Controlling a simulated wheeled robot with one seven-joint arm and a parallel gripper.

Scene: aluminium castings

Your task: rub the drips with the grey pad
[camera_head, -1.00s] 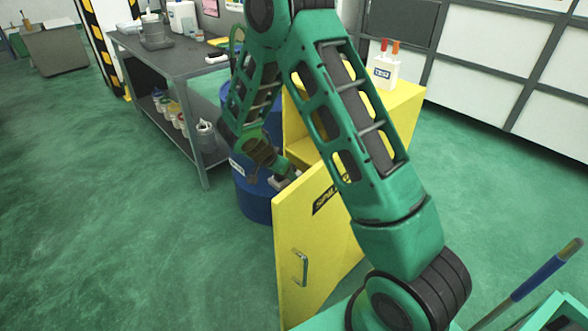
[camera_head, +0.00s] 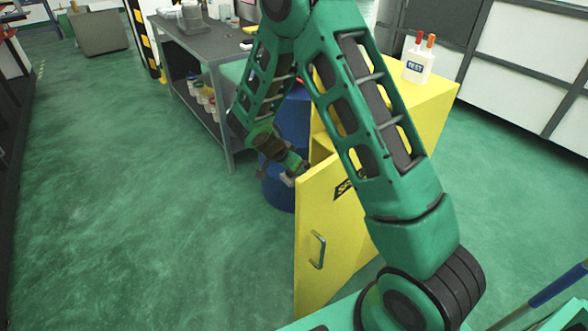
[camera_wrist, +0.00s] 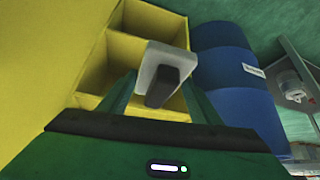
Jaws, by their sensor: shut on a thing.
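My gripper (camera_wrist: 160,98) is shut on the dark handle of the grey pad (camera_wrist: 152,58), a pale grey block showing between the fingertips in the wrist view. In the head view my gripper (camera_head: 288,174) is low, in front of the blue drum (camera_head: 294,118) and beside the top of the open yellow cabinet door (camera_head: 335,245). The pad is mostly hidden there by the gripper and door. The drum also stands right of the pad in the wrist view (camera_wrist: 222,65). I can make out no drips in either view.
The yellow cabinet (camera_head: 432,105) stands open, its shelves (camera_wrist: 103,65) showing behind the pad. A white TEST container (camera_head: 418,66) stands on top. A grey workbench (camera_head: 205,45) with bottles on its lower shelf is at the back left. The green floor at left is clear.

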